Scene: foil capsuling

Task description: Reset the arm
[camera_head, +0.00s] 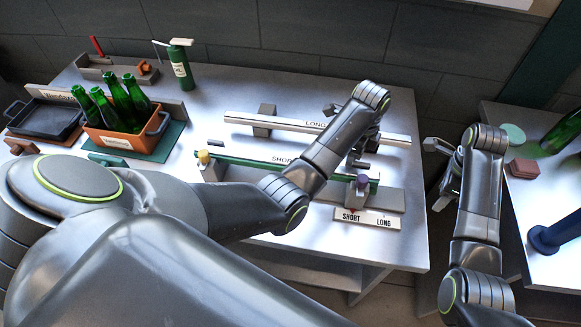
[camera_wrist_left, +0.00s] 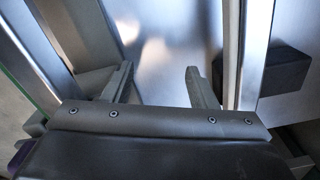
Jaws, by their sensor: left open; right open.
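My left arm (camera_head: 333,140) reaches from the left across the metal table, over the bars marked LONG and SHORT. My left gripper (camera_wrist_left: 160,82) is open in the left wrist view, with its two fingers apart and only shiny metal surface showing between them. In the head view it is mostly hidden behind its own wrist. My right arm (camera_head: 480,205) stands up at the right, over the gap between two tables. My right gripper (camera_head: 443,165) points left there, open, and I see nothing held in it.
The LONG bar (camera_head: 245,120) and the green SHORT bar (camera_head: 235,160) lie on supports under my left arm. An orange crate (camera_head: 120,138) holds several green bottles. A dark tray (camera_head: 45,120) sits at the left. A green bottle (camera_head: 563,130) lies on the right table.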

